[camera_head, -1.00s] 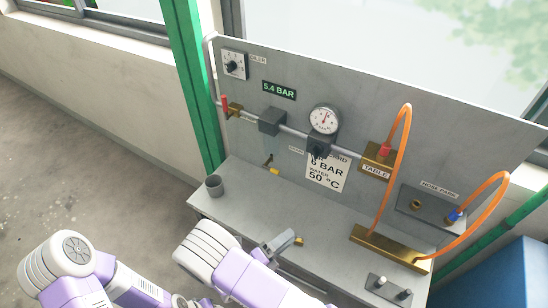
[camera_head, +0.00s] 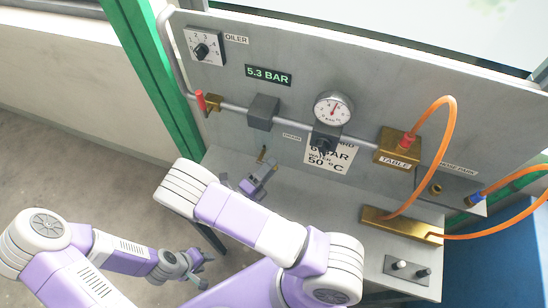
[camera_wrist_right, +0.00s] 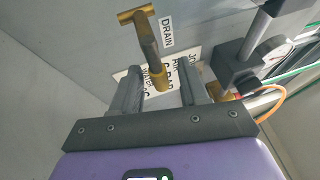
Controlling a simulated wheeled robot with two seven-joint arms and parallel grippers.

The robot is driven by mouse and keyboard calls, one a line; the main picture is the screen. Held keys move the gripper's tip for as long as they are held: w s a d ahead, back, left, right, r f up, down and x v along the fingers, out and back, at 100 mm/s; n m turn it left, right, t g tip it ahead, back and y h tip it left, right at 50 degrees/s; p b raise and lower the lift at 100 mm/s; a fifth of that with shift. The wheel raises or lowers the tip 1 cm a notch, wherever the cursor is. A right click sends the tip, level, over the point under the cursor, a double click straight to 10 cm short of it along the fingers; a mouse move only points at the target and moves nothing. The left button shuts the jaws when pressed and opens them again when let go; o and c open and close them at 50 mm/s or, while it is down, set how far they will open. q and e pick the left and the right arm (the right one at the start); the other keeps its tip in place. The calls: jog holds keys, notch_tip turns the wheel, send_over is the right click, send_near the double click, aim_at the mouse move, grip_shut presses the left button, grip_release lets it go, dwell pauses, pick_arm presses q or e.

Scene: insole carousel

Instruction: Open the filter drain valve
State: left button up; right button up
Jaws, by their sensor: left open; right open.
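The brass drain valve (camera_head: 262,153) is on the grey panel below the filter block (camera_head: 263,112). In the right wrist view the valve (camera_wrist_right: 149,43) shows a crossbar at its upper end and a stem reaching down between my fingers. The DRAIN label (camera_wrist_right: 166,31) is beside it. My right gripper (camera_wrist_right: 160,90) is open, with one finger on each side of the stem's lower end; contact cannot be told. In the head view my right gripper (camera_head: 262,176) is just below the valve. My left gripper (camera_head: 203,262) is open and empty, low at the left, away from the panel.
The pipe carries a red-handled valve (camera_head: 201,101), a gauge (camera_head: 333,108) and a brass TABLE block (camera_head: 398,149) with an orange hose (camera_head: 450,140). The display (camera_head: 268,75) reads 5.3 BAR. A brass manifold (camera_head: 377,220) sits on the bench (camera_head: 335,197). A green post (camera_head: 150,80) stands left.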

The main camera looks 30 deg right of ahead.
jog(key=shift+x, duration=1.45)
grip_shut()
